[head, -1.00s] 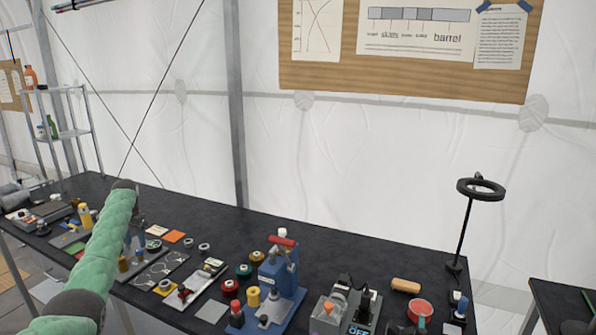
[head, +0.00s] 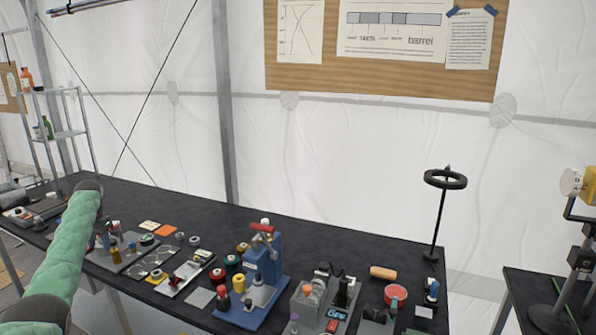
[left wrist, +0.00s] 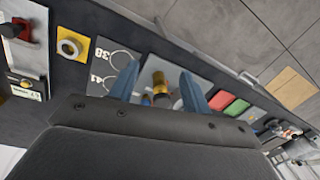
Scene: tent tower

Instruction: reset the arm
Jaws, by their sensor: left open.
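My left arm with its green sleeve (head: 68,245) reaches over the left part of the black table (head: 190,215). My left gripper (left wrist: 158,72) has its two blue fingers spread apart in the left wrist view. No object is held between them. A brass-coloured cylinder (left wrist: 161,92) on a grey plate shows beyond the gap; I cannot tell how far below the fingers it is. In the head view the gripper is mostly hidden behind the arm and among small parts. My right gripper is not in view.
A blue press (head: 265,265) stands mid-table, with several coloured spools near it. A black ring lamp (head: 445,180) stands at the right end. A white shelf (head: 65,133) is at the left. The table's back strip is mostly clear. A second table (head: 520,285) is at the right.

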